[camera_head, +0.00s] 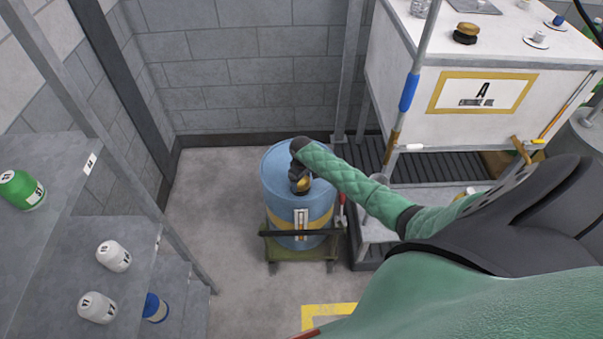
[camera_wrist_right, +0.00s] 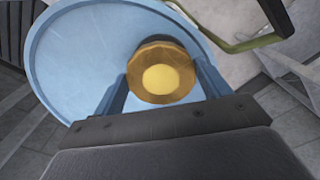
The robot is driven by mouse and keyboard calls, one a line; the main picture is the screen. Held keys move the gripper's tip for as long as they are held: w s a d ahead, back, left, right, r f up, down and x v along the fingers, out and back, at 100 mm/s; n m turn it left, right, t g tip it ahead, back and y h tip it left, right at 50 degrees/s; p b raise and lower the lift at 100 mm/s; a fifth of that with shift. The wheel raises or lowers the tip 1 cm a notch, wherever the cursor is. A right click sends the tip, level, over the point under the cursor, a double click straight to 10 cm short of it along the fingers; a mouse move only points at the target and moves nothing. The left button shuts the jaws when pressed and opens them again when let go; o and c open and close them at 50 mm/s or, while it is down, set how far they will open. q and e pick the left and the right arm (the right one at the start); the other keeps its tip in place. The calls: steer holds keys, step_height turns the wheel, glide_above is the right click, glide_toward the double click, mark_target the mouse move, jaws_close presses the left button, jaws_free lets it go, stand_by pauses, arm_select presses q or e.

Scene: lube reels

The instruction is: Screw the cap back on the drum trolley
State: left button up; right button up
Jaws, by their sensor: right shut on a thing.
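A blue drum (camera_head: 282,208) with a yellow band stands upright on a green trolley (camera_head: 283,253) at the middle of the head view. Its round blue top (camera_wrist_right: 80,60) fills much of the right wrist view. My right gripper (camera_head: 300,183) reaches down over the drum's top from the right. It is shut on a brass-coloured cap with a yellow centre (camera_wrist_right: 160,77), which sits between its two fingers. The cap is over the drum's top, but I cannot tell whether it touches the opening, which is hidden beneath it. My left gripper is not in view.
Grey shelves at the left hold a green container (camera_head: 22,190), white containers (camera_head: 113,256) and a blue one (camera_head: 155,308). Floor left of the drum is clear.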

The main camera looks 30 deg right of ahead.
steer(key=m, duration=0.5)
steer(key=shift+a, duration=0.15)
steer(key=shift+a+m, duration=0.15)
steer(key=shift+m, duration=0.75)
steer(key=m, duration=0.3)
steer(key=shift+m, duration=0.3)
steer(key=shift+m, duration=1.1)
steer(key=o, duration=1.1)
steer(key=shift+f, duration=0.1)
